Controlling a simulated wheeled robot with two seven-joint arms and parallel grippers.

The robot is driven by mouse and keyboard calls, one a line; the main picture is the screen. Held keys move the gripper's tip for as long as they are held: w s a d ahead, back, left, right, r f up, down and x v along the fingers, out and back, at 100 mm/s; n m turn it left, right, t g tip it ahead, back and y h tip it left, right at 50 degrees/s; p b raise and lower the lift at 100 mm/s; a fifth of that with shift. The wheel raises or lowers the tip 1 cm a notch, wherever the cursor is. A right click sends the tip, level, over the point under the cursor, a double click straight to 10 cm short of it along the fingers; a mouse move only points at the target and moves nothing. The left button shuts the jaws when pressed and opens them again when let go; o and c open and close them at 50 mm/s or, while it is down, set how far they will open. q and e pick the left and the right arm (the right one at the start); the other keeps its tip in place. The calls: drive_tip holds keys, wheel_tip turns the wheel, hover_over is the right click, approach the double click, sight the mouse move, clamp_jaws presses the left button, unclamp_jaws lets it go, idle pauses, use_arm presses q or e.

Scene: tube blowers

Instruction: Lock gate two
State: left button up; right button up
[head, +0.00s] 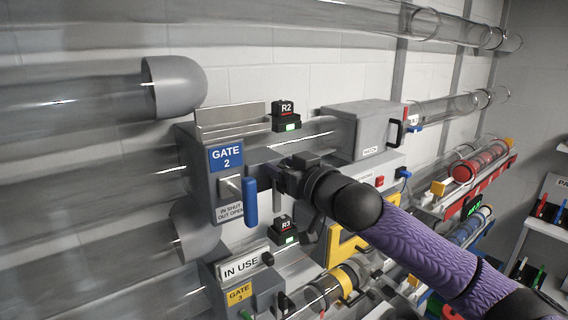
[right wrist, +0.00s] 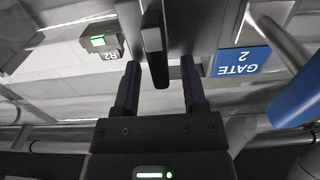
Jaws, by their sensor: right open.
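The gate two unit is a grey box with a blue "GATE 2" label (head: 227,157) and a small sign reading "IN SHUT OUT OPEN" (head: 230,212). A blue handle (head: 250,201) hangs upright at its front on a metal rod. In the right wrist view, upside down, the label (right wrist: 243,61) and the blue handle (right wrist: 298,95) show at the right. My right gripper (head: 268,176) is at the right side of the box, beside the blue handle. Its fingers (right wrist: 160,75) are open around a dark bar (right wrist: 154,45), with gaps on both sides. My left gripper is out of view.
An R2 device (head: 286,116) with a green light sits above my right gripper, and an R3 device (head: 283,232) below. The gate three label (head: 239,294) is lower left. Clear tubes run along the wall. A grey hatch box (head: 364,131) stands to the right.

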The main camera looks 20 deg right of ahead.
clamp_jaws()
idle(1.3)
